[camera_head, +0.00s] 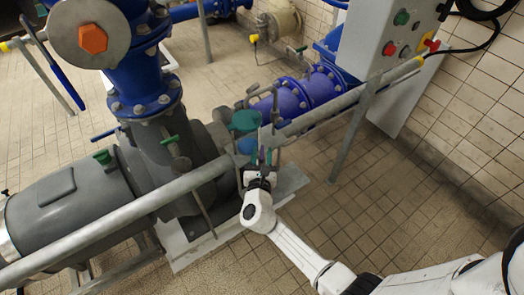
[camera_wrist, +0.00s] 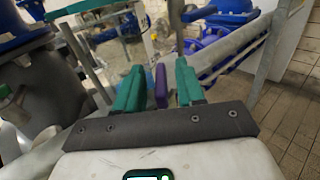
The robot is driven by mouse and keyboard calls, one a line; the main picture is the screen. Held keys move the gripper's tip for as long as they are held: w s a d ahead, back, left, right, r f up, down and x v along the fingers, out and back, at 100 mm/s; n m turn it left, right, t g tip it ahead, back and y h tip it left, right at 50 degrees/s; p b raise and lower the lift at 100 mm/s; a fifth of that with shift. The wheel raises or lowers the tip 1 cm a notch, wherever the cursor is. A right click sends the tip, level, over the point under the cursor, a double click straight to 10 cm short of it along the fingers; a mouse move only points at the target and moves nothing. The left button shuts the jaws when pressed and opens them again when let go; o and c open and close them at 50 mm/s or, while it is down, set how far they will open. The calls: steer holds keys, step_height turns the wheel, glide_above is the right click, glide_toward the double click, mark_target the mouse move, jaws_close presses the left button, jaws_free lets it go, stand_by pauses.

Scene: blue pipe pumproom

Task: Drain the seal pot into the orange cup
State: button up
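My gripper (camera_head: 262,158) is beside the grey pump, just past the long grey rail. Its two green fingers (camera_wrist: 159,86) stand apart in the wrist view. A narrow purple piece (camera_wrist: 160,86) shows between them, with a gap on each side; I cannot tell whether it is between the fingers or beyond them. A teal pot-like vessel (camera_head: 244,121) is just behind and left of my gripper, with a blue part (camera_head: 247,145) below it. I cannot tell for sure whether this is the seal pot. I see no orange cup.
The grey rail (camera_head: 330,108) crosses in front of the pump and blue pipes (camera_head: 300,95). The grey pump (camera_head: 75,205) fills the left. A control box (camera_head: 395,40) with coloured buttons stands at upper right. Tiled floor (camera_head: 400,180) is clear at right.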

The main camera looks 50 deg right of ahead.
steer(key=shift+w+d, duration=0.35)
steer(key=shift+d, duration=0.15)
steer(key=shift+c, duration=0.4)
jaws_close()
